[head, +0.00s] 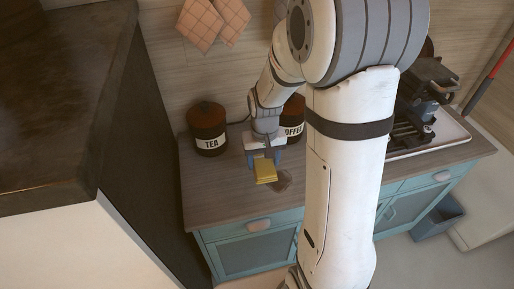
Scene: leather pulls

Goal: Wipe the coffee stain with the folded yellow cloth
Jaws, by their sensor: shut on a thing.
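The folded yellow cloth (265,171) is in my gripper (264,159), over the wooden counter in front of the canisters. My gripper points down and is shut on the cloth. I cannot tell whether the cloth touches the counter. A brownish coffee stain (284,180) shows on the counter just right of the cloth, partly hidden by the cloth and my arm.
A tea canister (208,129) stands left of my gripper, and a coffee canister (293,130) stands behind it, partly hidden by my arm. A coffee machine (425,95) stands at the right. A tall dark-topped unit (60,110) fills the left. Bare counter (215,185) lies left of the cloth.

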